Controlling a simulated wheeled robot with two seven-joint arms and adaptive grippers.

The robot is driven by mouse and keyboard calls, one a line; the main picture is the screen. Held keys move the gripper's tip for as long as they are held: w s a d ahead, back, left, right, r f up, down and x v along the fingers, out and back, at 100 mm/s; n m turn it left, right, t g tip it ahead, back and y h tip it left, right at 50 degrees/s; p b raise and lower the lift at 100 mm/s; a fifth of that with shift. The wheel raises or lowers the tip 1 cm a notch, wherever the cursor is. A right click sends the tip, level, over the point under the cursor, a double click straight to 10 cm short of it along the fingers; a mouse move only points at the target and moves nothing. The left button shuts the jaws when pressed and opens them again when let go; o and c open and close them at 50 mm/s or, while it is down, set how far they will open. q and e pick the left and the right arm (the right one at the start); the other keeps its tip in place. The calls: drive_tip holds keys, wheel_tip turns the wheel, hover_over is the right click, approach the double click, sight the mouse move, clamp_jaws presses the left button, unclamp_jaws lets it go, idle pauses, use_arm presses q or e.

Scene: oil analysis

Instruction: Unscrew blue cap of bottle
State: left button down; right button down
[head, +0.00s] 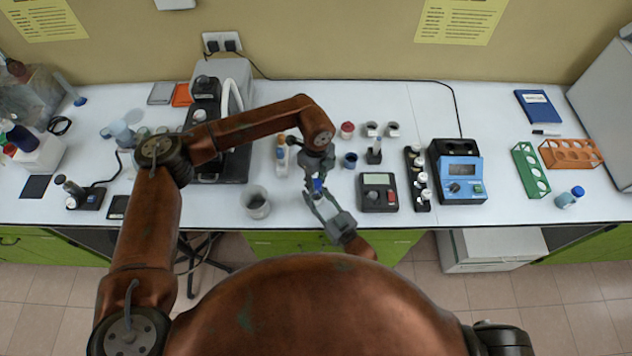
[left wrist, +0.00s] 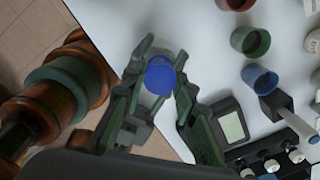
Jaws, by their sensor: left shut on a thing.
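A blue cap (head: 318,184) sits near the front edge of the table, below my left gripper (head: 317,175) in the head view. In the left wrist view the round blue cap (left wrist: 160,75) lies between the fingertips of my left gripper (left wrist: 161,72), which is shut on it. The bottle body under the cap is mostly hidden. My right gripper (head: 318,196) comes up from below, with its fingers close under the left gripper at the cap. Whether it is shut on the bottle is unclear.
A grey meter (head: 377,192) stands close to the right, with a row of small vials (head: 418,178) beyond it. A clear beaker (head: 256,202) stands left. Small blue (head: 350,160) and red (head: 347,130) containers stand behind. Some white tabletop is clear between beaker and grippers.

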sight(316, 183)
use_arm(q)
drive_tip(key=shift+r, duration=0.5)
drive_tip(key=shift+r, duration=2)
use_arm(e)
drive_tip(key=c, duration=1.3)
unclamp_jaws()
drive_tip(key=shift+o, duration=0.2)
